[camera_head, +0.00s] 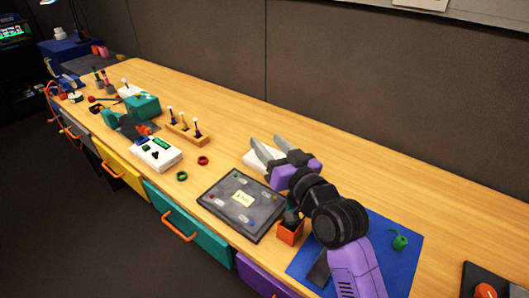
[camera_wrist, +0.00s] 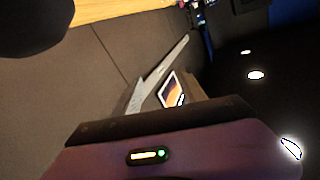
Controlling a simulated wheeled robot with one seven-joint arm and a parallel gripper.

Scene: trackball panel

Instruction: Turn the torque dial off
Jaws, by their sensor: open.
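I cannot tell for sure which part is the torque dial. A dark square panel (camera_head: 236,212) lies flat on the wooden bench, with a yellow label in its middle and several small coloured parts near its corners. A white device (camera_head: 157,153) with a dark green display and buttons stands further left. My gripper (camera_head: 258,148) is open and empty, above the bench beyond the panel's far right side. Its fingers point up and to the left, apart from the panel. In the wrist view a grey finger (camera_wrist: 162,72) shows, and the panel cannot be made out.
A white object (camera_head: 262,160) is partly hidden behind my gripper. An orange box (camera_head: 291,232) stands right of the panel, by a blue mat (camera_head: 404,260) holding a green item (camera_head: 399,241). A wooden block with upright tools (camera_head: 186,134) and two small rings lie left. A grey wall (camera_head: 390,90) rises behind.

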